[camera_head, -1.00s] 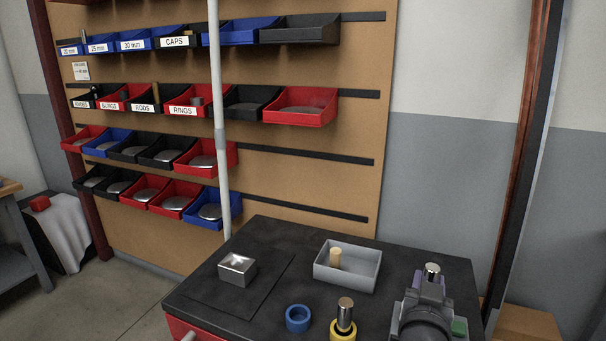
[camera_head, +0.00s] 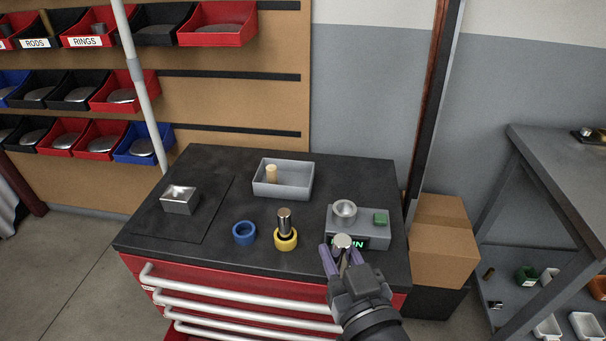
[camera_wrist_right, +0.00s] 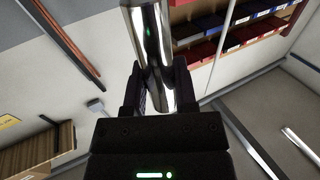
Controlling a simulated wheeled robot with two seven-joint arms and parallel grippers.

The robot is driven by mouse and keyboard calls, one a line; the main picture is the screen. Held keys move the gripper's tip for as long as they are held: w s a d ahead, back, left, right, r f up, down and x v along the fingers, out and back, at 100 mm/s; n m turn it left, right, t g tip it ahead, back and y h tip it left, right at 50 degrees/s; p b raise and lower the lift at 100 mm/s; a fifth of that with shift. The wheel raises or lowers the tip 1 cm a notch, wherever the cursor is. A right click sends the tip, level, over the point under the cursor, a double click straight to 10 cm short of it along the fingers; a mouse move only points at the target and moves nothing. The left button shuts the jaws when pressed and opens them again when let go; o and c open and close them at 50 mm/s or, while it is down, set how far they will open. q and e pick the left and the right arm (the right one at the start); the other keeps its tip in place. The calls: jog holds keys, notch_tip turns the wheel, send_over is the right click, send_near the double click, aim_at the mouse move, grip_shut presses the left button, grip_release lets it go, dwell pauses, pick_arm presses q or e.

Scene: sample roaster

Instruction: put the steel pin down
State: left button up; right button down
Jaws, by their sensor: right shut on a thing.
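My right gripper (camera_head: 342,262) is shut on the steel pin (camera_head: 342,242), a shiny cylinder standing up from between the fingers. In the right wrist view the pin (camera_wrist_right: 152,50) rises upright between the two jaws (camera_wrist_right: 158,90). In the head view the gripper is in front of a grey scale (camera_head: 366,229) near the bench's front right, hiding part of its display. I cannot tell how high the pin is above the bench. My left gripper is not in view.

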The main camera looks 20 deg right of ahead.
pick_arm(q)
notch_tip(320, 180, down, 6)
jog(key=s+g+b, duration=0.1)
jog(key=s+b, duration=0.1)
jog(key=b, duration=0.4)
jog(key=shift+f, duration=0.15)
pick_arm(e)
jog(key=w+d+m+g+h, duration=0.1)
jog(key=w+d+m+h, duration=0.2)
jog(key=w, duration=0.7)
jog(key=w+d+m+g+h, duration=0.2)
jog(key=w+d+m+h, duration=0.2)
jog(key=w+d+h, duration=0.3)
jog(key=w+d+f, duration=0.1)
jog(key=w, duration=0.2)
jog(key=shift+w+d+g, duration=0.25)
jog(key=shift+w+g, duration=0.05)
jog(key=shift+w, duration=0.1)
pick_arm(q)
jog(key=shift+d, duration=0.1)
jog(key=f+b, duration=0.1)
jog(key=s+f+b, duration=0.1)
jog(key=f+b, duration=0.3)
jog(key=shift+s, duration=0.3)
pick_arm(e)
notch_tip(320, 180, down, 10)
jog(key=shift+r, duration=0.25)
